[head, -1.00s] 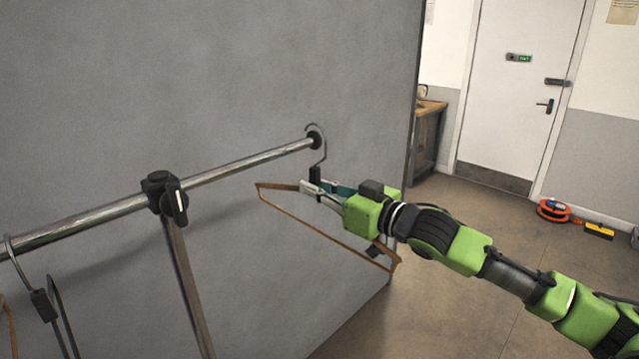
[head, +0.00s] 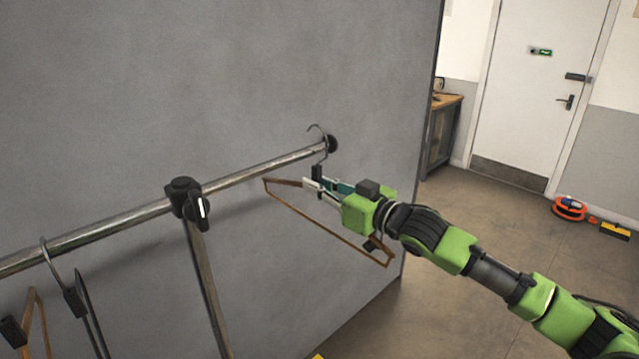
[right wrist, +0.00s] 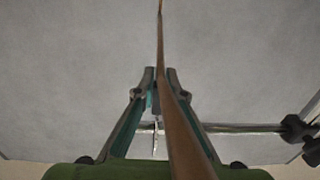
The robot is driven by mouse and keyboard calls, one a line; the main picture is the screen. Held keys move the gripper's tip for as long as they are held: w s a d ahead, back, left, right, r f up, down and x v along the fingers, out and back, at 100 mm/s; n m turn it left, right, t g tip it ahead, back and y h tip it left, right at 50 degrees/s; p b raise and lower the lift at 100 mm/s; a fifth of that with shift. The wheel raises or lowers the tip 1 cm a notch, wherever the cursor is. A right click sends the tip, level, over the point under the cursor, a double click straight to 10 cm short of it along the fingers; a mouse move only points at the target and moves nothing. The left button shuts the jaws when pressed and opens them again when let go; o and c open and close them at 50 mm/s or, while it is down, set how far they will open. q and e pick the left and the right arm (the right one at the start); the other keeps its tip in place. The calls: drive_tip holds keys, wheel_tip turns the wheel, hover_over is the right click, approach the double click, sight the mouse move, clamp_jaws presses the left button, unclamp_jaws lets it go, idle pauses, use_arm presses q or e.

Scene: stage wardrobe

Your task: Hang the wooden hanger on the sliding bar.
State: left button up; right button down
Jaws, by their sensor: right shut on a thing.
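The wooden hanger (head: 330,234), a thin brown frame with a dark neck block and metal hook (head: 325,155), is at the middle of the head view. My right gripper (head: 315,186) is shut on it at the neck block, below the bar. The hook's top overlaps the right end of the metal sliding bar (head: 262,176), near its dark end cap; I cannot tell whether it is over the bar or in front of it. In the right wrist view, the hanger's wooden edge (right wrist: 176,125) runs between the fingers (right wrist: 160,75), with the bar (right wrist: 240,128) behind. My left gripper is not in view.
A dark clamp knob (head: 186,196) joins the bar to an upright post (head: 207,280). Other hangers (head: 75,300) hang at the left. A grey panel (head: 200,90) stands behind the bar.

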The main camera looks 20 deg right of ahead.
drive_tip(key=shift+w, duration=0.1)
drive_tip(key=shift+f, duration=0.2)
idle(0.4)
drive_tip(key=shift+f+b, duration=0.8)
drive_tip(key=shift+f, duration=0.7)
drive_tip(key=c, duration=2)
unclamp_jaws()
drive_tip(key=shift+f, duration=0.1)
